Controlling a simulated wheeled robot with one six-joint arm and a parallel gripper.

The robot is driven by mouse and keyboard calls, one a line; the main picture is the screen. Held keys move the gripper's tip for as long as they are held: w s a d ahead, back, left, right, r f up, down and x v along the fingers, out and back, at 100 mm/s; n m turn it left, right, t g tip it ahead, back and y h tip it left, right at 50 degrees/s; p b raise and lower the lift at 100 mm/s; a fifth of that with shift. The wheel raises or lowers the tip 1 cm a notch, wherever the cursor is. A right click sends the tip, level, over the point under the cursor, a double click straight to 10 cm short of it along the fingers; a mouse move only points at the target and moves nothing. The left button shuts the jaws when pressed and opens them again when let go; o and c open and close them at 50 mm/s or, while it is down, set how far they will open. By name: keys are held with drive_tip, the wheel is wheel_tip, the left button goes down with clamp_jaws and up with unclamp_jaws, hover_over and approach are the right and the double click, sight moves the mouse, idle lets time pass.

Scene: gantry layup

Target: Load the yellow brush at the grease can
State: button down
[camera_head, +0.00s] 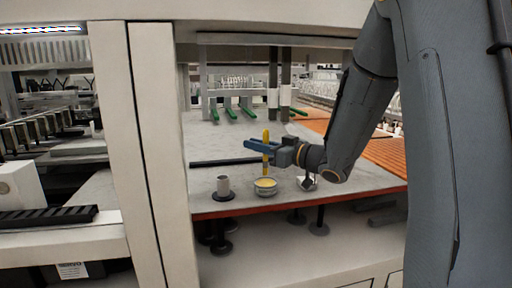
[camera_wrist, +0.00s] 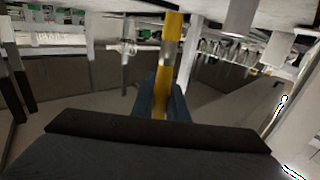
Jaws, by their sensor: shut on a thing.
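The yellow brush (camera_head: 266,140) is upright in the jaws of my gripper (camera_head: 262,146), which is shut on its handle. The brush handle also shows in the wrist view (camera_wrist: 170,55), between the blue fingers (camera_wrist: 163,100). The grease can (camera_head: 265,188) is a low round tin with yellowish contents, standing near the front edge of the grey table. The brush is directly above the can in the head view. Its lower end comes close to the can's top; I cannot tell whether it touches the grease.
A grey cylinder on a dark round base (camera_head: 223,188) stands left of the can. A small metallic item (camera_head: 308,182) sits to the right, below my wrist. Green-ended bars (camera_head: 231,114) lie at the back of the grey table (camera_head: 210,146). A pale post (camera_head: 155,150) rises at left.

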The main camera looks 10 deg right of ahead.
wheel_tip(320, 180, up, 4)
drive_tip(key=p, duration=0.3)
drive_tip(key=shift+r, duration=0.1)
idle(0.6)
